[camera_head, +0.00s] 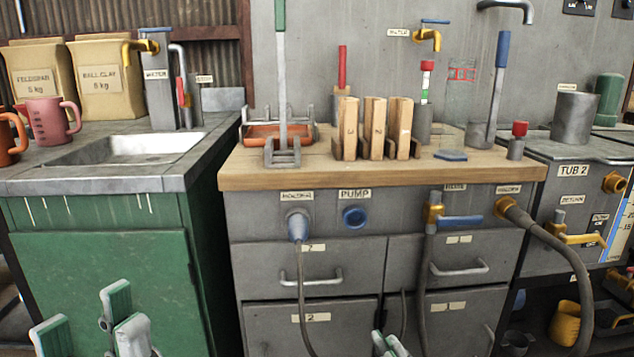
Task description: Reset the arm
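My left gripper (92,325) shows at the bottom left, in front of the green cabinet. Its pale green and white fingers stand apart with nothing visible between them, so it looks open and empty. My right gripper (389,345) shows only as pale green fingertips close together at the bottom edge, in front of the grey drawers. The rest of it is cut off by the frame, and I cannot tell whether it is open or shut. Both arms are out of view.
A wooden-topped bench (240,172) carries wooden blocks (374,128) and upright tools. Left is a sink (125,150) with mugs and clay bags (106,80). Hoses (575,265) hang in front of the drawers. A grey tub (575,118) stands at right, a yellow jug (565,323) below.

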